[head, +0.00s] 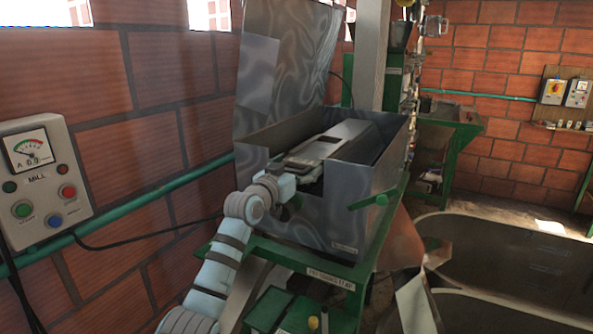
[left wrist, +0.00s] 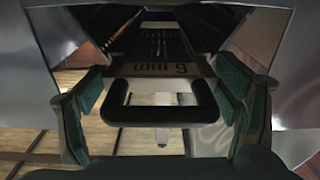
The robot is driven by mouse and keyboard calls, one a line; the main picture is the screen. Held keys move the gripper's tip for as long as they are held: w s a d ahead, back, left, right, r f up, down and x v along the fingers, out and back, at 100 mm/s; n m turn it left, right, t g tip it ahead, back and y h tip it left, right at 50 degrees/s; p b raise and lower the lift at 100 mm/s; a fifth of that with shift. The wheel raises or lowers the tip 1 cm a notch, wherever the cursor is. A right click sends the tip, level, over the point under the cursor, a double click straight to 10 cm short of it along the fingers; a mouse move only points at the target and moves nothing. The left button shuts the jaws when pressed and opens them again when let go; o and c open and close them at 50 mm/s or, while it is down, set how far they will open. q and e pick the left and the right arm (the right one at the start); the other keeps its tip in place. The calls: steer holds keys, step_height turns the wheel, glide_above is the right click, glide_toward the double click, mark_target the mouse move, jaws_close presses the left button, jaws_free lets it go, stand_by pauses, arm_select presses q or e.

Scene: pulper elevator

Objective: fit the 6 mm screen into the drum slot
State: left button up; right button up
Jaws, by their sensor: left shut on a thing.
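The 6 mm screen (left wrist: 160,68) shows in the left wrist view with its "6 mm" label upside down and a dark loop handle (left wrist: 160,114) at its near end. My left gripper (head: 292,172) is shut on the screen's handle end, with one finger on each side. In the head view it reaches over the left side of the open grey metal housing (head: 345,212). A grey slotted top piece (head: 345,137) lies inside the housing. The drum slot is hidden, so I cannot tell how far in the screen sits. My right gripper is out of view.
The housing's lid (head: 283,65) stands raised behind it. The housing rests on a green frame (head: 300,262). A MILL control box (head: 42,180) and a green pipe (head: 150,193) are on the brick wall at left. A large metal tank (head: 505,250) stands at right.

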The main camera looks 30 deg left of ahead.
arm_select(q)
steer(key=shift+w, duration=0.5)
steer(key=o, duration=1.9)
steer(key=shift+s, duration=0.3)
steer(key=s, duration=1.1)
steer(key=shift+s+a+f, duration=0.1)
steer(key=shift+s, duration=0.15)
